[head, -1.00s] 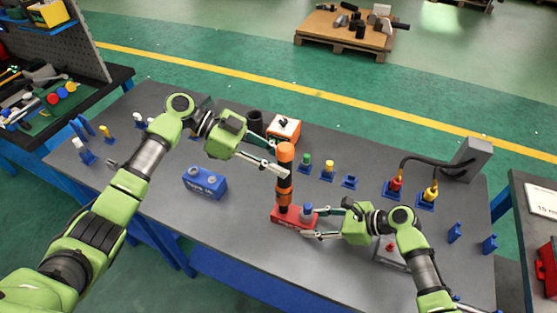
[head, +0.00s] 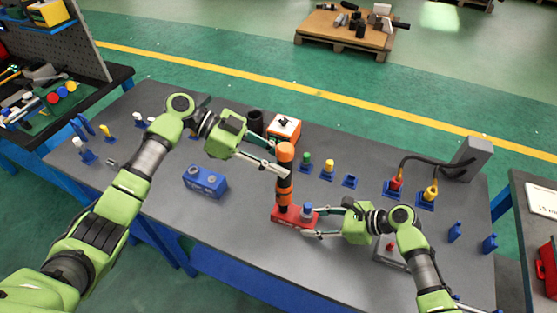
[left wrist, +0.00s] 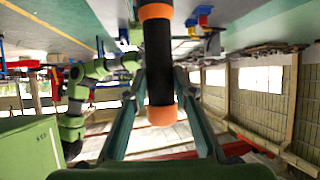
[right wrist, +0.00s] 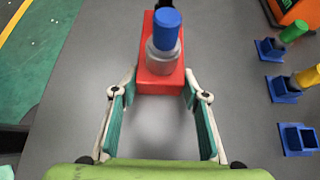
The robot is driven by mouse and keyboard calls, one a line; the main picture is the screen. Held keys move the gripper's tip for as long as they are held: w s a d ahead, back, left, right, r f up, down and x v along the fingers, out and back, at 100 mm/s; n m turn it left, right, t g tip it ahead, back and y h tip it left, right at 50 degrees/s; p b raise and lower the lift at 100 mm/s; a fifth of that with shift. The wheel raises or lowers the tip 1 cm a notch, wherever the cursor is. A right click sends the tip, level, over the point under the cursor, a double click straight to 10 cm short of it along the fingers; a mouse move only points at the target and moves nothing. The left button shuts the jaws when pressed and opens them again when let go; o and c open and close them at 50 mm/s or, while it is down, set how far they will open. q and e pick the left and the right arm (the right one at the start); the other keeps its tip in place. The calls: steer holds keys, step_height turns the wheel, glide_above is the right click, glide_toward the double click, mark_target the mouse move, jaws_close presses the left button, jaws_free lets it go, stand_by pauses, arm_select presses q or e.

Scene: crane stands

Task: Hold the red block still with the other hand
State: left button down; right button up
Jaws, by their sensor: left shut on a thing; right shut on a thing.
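The red block (head: 287,218) lies on the grey table. A blue-topped metal peg (head: 307,211) stands upright in its near part, also seen in the right wrist view (right wrist: 166,35). My right gripper (head: 312,222) is shut on the block's near end, one finger on each side. A black tool with orange bands (head: 284,188) stands upright over the block's other end. My left gripper (head: 281,169) is shut on the tool at its upper part. The left wrist view shows the tool (left wrist: 158,60) between the fingers. The exact contact between tool and block is hard to see.
A blue block (head: 205,182) lies to the left. An orange box (head: 284,128) stands behind the tool. Green (head: 305,160) and yellow (head: 328,167) pegs in blue holders stand behind the red block. A grey stand with cables (head: 468,158) is at the right.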

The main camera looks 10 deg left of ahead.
mark_target(280, 146)
arm_select(q)
steer(key=shift+r, duration=0.15)
stand_by(0.7)
steer(key=shift+r, duration=2.6)
arm_select(e)
steer(key=o, duration=1.4)
steer(key=v, duration=1.2)
steer(key=shift+a, duration=0.1)
